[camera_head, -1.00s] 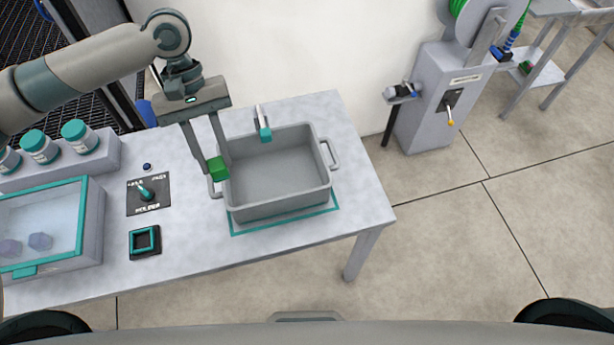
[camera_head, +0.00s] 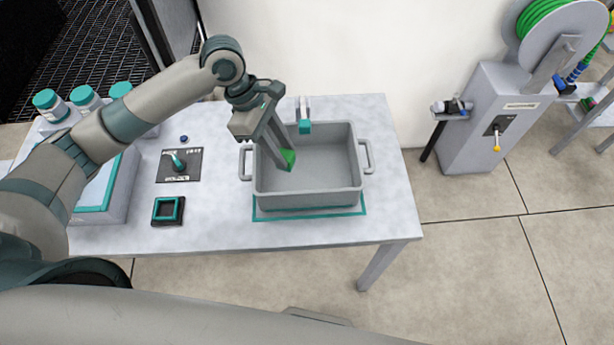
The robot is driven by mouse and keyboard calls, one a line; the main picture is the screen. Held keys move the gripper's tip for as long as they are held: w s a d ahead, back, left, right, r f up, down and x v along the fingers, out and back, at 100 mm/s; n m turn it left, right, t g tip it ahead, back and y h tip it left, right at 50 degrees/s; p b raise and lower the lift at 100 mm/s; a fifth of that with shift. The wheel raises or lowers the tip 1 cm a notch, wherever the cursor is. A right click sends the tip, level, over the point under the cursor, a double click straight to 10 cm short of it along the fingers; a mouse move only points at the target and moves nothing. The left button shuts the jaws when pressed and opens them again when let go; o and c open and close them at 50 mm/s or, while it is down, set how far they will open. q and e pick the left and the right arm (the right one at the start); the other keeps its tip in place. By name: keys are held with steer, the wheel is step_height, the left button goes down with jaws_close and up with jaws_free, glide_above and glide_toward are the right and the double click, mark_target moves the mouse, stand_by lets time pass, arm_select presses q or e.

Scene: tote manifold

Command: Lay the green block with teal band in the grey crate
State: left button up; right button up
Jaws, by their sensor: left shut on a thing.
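The grey crate (camera_head: 308,200) stands on the table inside a teal outline, open at the top. My left gripper (camera_head: 284,158) reaches over the crate's left part and points down. It is shut on the green block (camera_head: 289,157), which shows between and beside the fingertips. I cannot tell whether the block touches the crate's floor or hangs above it. The block's teal band cannot be made out. My right gripper is not in view.
A teal-tipped fixture (camera_head: 304,126) stands at the crate's back edge. A lever panel (camera_head: 178,165) and a dark square frame (camera_head: 168,210) lie left of the crate. Teal-lidded jars (camera_head: 85,99) stand at the back left. The table's right end is clear.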

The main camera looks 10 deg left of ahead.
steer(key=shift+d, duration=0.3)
arm_select(q)
steer(key=shift+f, duration=0.3)
glide_above(285, 186)
step_height(285, 186, down, 5)
steer(key=shift+r+p, duration=0.15)
steer(key=shift+p, duration=0.25)
steer(key=shift+w+f, duration=0.1)
steer(key=shift+f, duration=0.4)
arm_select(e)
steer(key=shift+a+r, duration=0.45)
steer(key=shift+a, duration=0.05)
arm_select(q)
steer(key=shift+f+p, duration=0.3)
steer(key=shift+f, duration=1.55)
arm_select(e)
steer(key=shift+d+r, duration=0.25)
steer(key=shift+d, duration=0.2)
